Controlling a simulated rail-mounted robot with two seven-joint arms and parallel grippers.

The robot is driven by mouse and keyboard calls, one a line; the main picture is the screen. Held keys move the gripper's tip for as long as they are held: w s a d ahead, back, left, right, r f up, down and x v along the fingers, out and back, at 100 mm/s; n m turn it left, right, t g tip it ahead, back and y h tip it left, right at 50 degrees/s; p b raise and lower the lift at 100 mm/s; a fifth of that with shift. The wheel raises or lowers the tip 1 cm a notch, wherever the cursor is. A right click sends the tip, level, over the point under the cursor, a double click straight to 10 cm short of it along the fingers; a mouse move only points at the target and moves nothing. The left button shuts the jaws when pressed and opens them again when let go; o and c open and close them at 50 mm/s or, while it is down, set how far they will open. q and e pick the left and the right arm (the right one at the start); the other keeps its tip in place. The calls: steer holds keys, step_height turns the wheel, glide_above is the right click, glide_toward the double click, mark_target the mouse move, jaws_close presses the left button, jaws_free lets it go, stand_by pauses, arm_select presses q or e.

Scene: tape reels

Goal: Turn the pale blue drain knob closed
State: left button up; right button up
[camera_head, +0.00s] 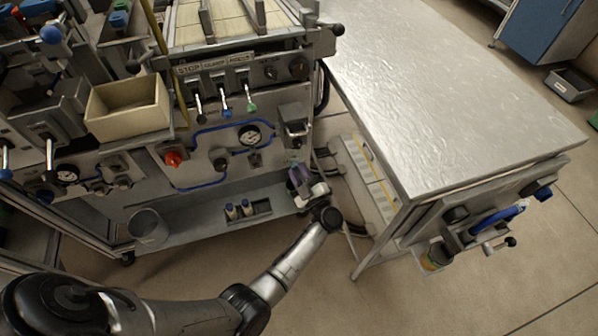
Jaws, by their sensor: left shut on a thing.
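My left arm comes in from the lower left, and its gripper (303,183) is at the lower right corner of the machine's front. It is shut on a small pale blue-violet thing (296,173) that looks like the drain knob. The gripper and wrist cover much of it, so how far it is turned cannot be told. It sits below a grey box-shaped fitting (294,125) on the panel. My right gripper is not in view.
The machine panel carries a red knob (172,158), a gauge (249,136) and several levers. A steel-topped table (450,95) stands close on the right. Bare floor lies in front.

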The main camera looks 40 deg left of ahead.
arm_select(q)
steer(key=o, duration=0.9)
steer(key=shift+c, duration=0.2)
steer(key=shift+o, duration=0.4)
steer(key=shift+m, duration=0.3)
